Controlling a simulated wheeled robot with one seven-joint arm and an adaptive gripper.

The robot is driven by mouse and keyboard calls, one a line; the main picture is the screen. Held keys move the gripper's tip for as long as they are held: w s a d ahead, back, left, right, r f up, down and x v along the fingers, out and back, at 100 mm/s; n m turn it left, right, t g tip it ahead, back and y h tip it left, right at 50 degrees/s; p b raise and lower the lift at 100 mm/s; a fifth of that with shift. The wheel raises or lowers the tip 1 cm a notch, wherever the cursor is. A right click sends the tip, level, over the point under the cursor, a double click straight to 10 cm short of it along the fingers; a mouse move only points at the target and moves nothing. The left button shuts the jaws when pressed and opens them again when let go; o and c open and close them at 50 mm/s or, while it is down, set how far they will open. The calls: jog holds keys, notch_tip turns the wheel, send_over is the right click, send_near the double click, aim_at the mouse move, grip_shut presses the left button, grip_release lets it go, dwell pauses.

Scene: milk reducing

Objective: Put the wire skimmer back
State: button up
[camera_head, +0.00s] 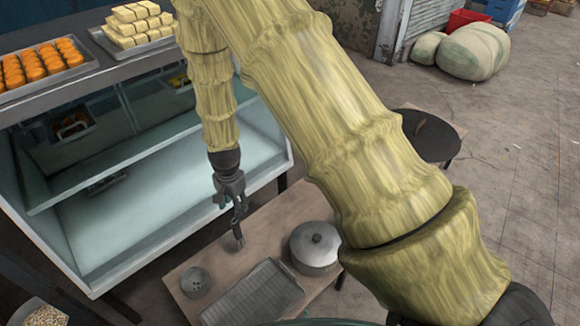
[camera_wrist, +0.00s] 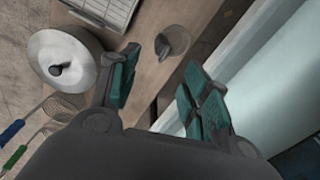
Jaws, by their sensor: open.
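Two wire skimmers show at the lower left of the wrist view. One has a blue handle (camera_wrist: 13,131) and a round mesh head (camera_wrist: 60,107); the other has a green handle (camera_wrist: 15,157) and a mesh head partly hidden by my gripper's body. I cannot tell which one the task means, or what they rest on. The skimmers are not discernible in the head view, where my arm covers much of the middle. My gripper (camera_wrist: 162,58) is open and empty, over the small wooden table (camera_head: 275,230). It also shows in the head view (camera_head: 239,222), apart from the skimmers.
A lidded metal pot (camera_head: 315,250), a wire-rack tray (camera_head: 252,296) and a small round container (camera_head: 195,282) stand on the table. A glass-fronted case (camera_head: 165,200) borders it on the left. A round dark griddle (camera_head: 430,136) is behind my arm.

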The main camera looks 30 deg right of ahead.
jog(key=s+d+f+n, duration=0.3)
jog(key=s+f+n, duration=0.2)
jog(key=s+f, duration=0.8)
jog(key=s+f+n, duration=0.2)
jog(key=s+n, duration=0.5)
jog(key=s, duration=1.6)
jog(key=shift+f+n+g, duration=0.2)
jog(key=shift+n+g, duration=0.1)
jog(key=shift+n, duration=0.1)
jog(key=shift+c, duration=1)
jog(key=shift+d, duration=0.1)
jog(key=shift+c, duration=0.3)
